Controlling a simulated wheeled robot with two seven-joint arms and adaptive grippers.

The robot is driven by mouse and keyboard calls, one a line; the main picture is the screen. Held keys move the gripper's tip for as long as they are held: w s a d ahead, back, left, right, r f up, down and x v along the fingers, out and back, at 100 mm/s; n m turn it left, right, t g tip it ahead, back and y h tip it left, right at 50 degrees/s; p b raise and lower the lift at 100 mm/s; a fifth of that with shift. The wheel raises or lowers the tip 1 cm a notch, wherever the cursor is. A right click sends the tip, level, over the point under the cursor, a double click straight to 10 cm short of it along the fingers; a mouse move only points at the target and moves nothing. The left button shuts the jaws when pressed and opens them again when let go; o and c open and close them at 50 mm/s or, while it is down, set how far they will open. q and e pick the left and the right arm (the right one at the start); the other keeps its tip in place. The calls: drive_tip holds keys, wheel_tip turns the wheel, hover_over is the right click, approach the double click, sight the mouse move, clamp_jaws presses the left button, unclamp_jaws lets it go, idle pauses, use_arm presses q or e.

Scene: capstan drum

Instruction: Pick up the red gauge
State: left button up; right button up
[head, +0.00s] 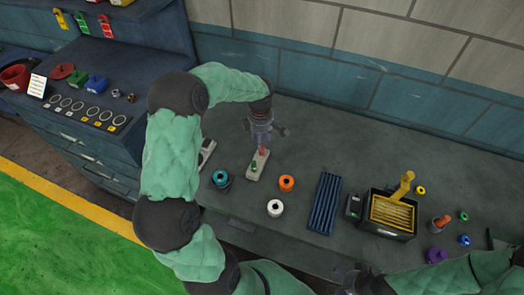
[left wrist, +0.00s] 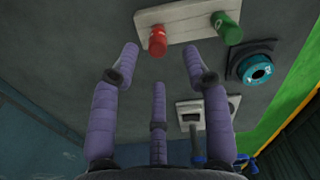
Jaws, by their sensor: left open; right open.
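The red gauge (head: 263,151) stands upright on a pale block (head: 251,177) on the bench, beside a green gauge (head: 254,168). In the left wrist view the red gauge (left wrist: 157,40) lies between and beyond the spread fingertips, with the green gauge (left wrist: 228,28) to its right. My left gripper (head: 263,138) is open and empty, just above the red gauge. The gap to the gauge is hard to judge. My right gripper (head: 358,281) is open at the bottom edge of the head view, away from the gauges, and partly cut off.
A teal ring part (head: 220,179) lies close to the block. Orange (head: 286,183) and white (head: 275,208) rings, a blue ribbed tray (head: 323,203) and a black box with yellow slats (head: 391,214) stand to the right. The bench behind the tray is clear.

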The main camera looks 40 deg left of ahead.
sight(262, 152)
use_arm(q)
drive_tip(key=shift+w+d+f+b, duration=0.1)
drive_tip(key=shift+f+b, duration=0.15)
drive_tip(key=shift+f, duration=1.3)
drive_tip(key=shift+w+f+b, duration=0.1)
drive_tip(key=shift+f+b, duration=0.1)
drive_tip(key=shift+f, duration=1.3)
clamp_jaws()
